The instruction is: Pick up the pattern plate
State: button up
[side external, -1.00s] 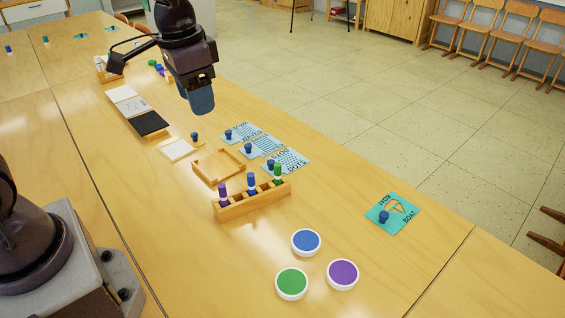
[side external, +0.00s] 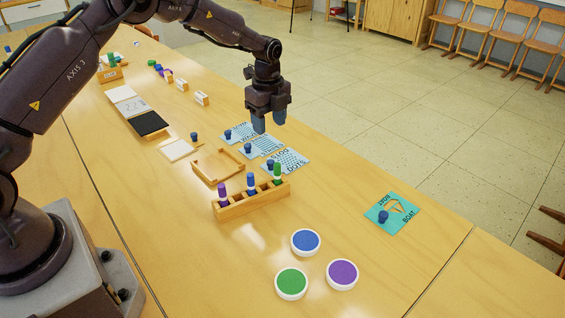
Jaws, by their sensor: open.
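Three light-blue pattern plates with dark blue knobs lie in a row on the table. The far one (side external: 240,130) is partly behind my gripper, the middle one (side external: 262,146) is just below it in the picture, and the near one (side external: 291,160) has dots and the word DOTS. My gripper (side external: 269,120) is open and empty, pointing down above the far and middle plates. Its fingers look apart from the plates and knobs; the exact height is hard to tell.
A wooden tray frame (side external: 204,177) and a wooden rack (side external: 265,200) with several coloured-top pegs stand left of and nearer than the plates. A teal BOAT plate (side external: 398,222) lies at right. Blue (side external: 305,240), green (side external: 291,281) and purple (side external: 342,272) round pads lie in front.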

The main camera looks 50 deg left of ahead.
send_over(271, 161)
jog(key=f, duration=0.7)
jog(key=shift+s+d, duration=0.15)
jog(key=shift+s, duration=0.1)
jog(key=shift+w+f, duration=0.2)
jog(key=shift+f, duration=2.65)
grip_shut()
jog(key=shift+r, duration=0.1)
